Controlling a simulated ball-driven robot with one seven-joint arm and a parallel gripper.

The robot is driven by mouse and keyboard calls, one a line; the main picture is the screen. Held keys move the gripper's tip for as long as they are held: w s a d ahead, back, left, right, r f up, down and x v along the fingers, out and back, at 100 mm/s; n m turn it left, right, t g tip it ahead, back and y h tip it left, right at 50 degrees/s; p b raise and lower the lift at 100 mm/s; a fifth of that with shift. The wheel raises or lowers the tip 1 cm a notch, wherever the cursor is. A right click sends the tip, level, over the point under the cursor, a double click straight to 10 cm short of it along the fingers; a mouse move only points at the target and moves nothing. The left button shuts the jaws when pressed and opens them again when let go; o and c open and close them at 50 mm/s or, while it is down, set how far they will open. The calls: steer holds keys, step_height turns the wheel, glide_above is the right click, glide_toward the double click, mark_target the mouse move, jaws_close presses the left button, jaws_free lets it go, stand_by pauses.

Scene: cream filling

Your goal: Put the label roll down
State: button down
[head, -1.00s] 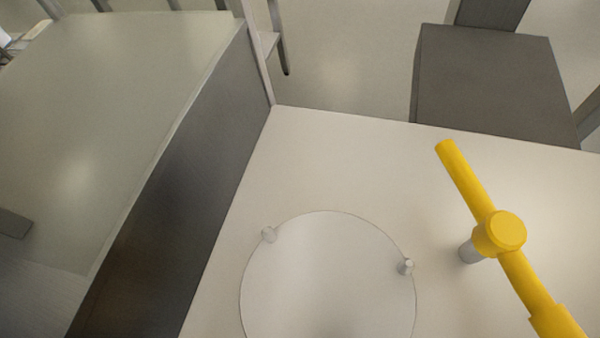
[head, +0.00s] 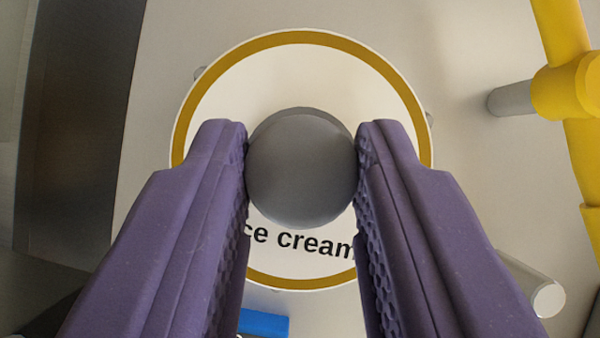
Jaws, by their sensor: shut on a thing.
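The label roll (head: 300,70) is a white disc with a gold ring near its rim and dark "ice cream" lettering, partly hidden. A round grey knob (head: 300,165) stands at its middle. My gripper (head: 302,165), with two purple fingers, is shut on this knob from left and right. The disc faces the camera and covers the round plate seen earlier; small pegs (head: 200,73) peek out at its edge. I cannot tell whether the disc touches the plate or hangs above it.
A yellow bar with a joint (head: 565,90) and a grey stub (head: 512,98) stands at right. A pale cylinder (head: 532,285) is at lower right and a blue piece (head: 265,323) at the bottom. The pale tabletop (head: 460,60) is bare at upper right.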

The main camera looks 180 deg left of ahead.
steer(key=shift+f, duration=0.2)
steer(key=c, duration=0.8)
jaws_free()
steer(key=shift+r, duration=0.1)
